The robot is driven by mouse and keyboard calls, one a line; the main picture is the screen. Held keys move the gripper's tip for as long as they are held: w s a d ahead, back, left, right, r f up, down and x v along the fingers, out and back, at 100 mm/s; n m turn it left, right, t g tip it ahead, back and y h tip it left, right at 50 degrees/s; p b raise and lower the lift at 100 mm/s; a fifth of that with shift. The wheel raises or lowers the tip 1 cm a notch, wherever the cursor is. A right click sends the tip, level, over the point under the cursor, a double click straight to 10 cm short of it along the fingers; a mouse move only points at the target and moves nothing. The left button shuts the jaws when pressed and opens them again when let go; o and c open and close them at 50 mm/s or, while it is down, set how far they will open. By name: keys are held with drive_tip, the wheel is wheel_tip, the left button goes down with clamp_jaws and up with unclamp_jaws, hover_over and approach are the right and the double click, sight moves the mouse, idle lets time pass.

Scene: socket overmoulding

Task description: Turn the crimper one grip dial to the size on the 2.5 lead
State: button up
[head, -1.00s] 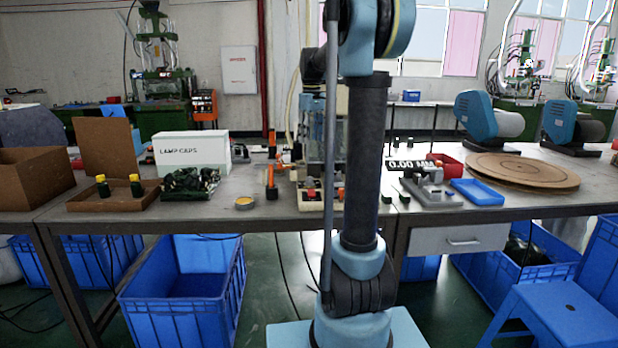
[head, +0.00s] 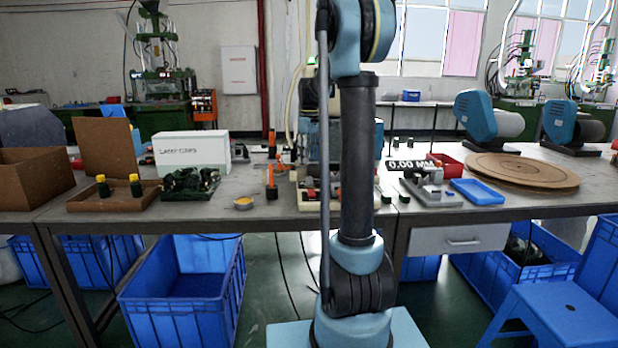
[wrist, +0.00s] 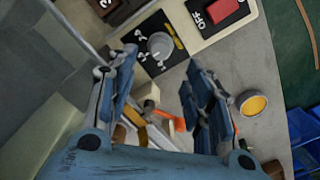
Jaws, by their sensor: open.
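In the wrist view a round grey dial (wrist: 160,45) sits on a black plate (wrist: 147,63) with white marks and a yellow pointer-like strip beside it. My gripper (wrist: 160,78) is open. Its two blue fingers stand apart to either side, with the dial beyond their tips and nothing held between them. The marks around the dial are too small to read. I cannot tell which crimper the dial belongs to. I cannot make out the 2.5 lead or its label. In the head view my own arm hides the gripper and the dial.
A red switch (wrist: 222,10) marked OFF lies right of the dial. A round yellow-topped tin (wrist: 253,103) lies near the bench edge. An orange part (wrist: 182,124) shows between the fingers lower down. In the head view a white box (head: 190,153) stands left on the bench.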

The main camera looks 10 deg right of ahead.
sight(310, 177)
wheel_tip(310, 177, down, 8)
drive_tip(key=shift+f, duration=0.1)
idle(0.4)
drive_tip(key=c, duration=1.1)
